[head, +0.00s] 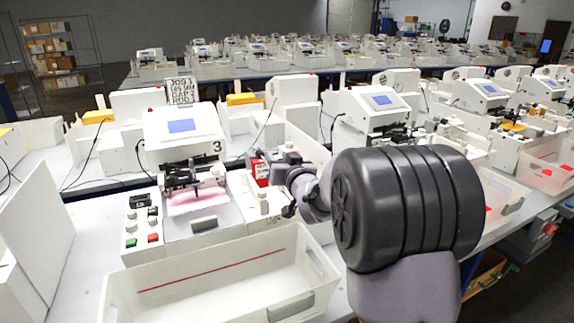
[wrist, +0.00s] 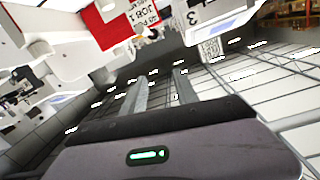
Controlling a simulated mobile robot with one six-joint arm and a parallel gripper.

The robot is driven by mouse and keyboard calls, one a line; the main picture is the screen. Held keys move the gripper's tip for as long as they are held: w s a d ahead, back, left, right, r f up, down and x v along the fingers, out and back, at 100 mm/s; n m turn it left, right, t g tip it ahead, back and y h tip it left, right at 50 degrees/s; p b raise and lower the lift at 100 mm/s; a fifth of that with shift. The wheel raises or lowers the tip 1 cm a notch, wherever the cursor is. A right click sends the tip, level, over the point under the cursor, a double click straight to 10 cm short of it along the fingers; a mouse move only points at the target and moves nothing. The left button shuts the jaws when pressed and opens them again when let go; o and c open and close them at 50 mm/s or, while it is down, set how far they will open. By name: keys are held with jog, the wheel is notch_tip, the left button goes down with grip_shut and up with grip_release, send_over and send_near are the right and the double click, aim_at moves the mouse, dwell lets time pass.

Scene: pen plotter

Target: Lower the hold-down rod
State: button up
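Plotter number 3 (head: 183,135) stands in front of me with a blue screen on its sloped white housing. Below it, a dark carriage and bar assembly (head: 181,182) crosses a pink-lit bed. I cannot single out the hold-down rod within it, nor tell whether it is raised. My gripper (head: 289,195) is to the right of the bed, apart from the bar assembly, and partly hidden by my arm. In the wrist view, its two grey fingers (wrist: 161,90) stand apart with nothing visible between them. This view is tilted and shows white machine parts at upper left.
A clear bin (head: 225,292) with a red line stands before the plotter. A button panel (head: 142,228) is left of the bed. A red-and-white block (head: 260,172) and other small fittings stand near my gripper on the right. More plotters fill the tables behind.

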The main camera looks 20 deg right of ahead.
jog(key=s+p, duration=0.1)
jog(key=s, duration=0.9)
jog(key=shift+a+r, duration=0.3)
jog(key=shift+s, duration=0.15)
jog(key=s+a+f+g+y, duration=0.1)
jog(key=s+a+f+g, duration=0.1)
jog(key=s+a, duration=0.4)
jog(key=s+a+f+m+g+y, duration=0.1)
jog(key=s+a+g, duration=0.4)
jog(key=s, duration=1)
jog(key=s+a+f+g+y, duration=0.1)
jog(key=s+a+f+g, duration=0.3)
jog(key=s, duration=0.7)
jog(key=a, duration=0.2)
jog(key=shift+s+a+m, duration=0.15)
jog(key=shift+a+m, duration=0.15)
jog(key=shift+a, duration=0.1)
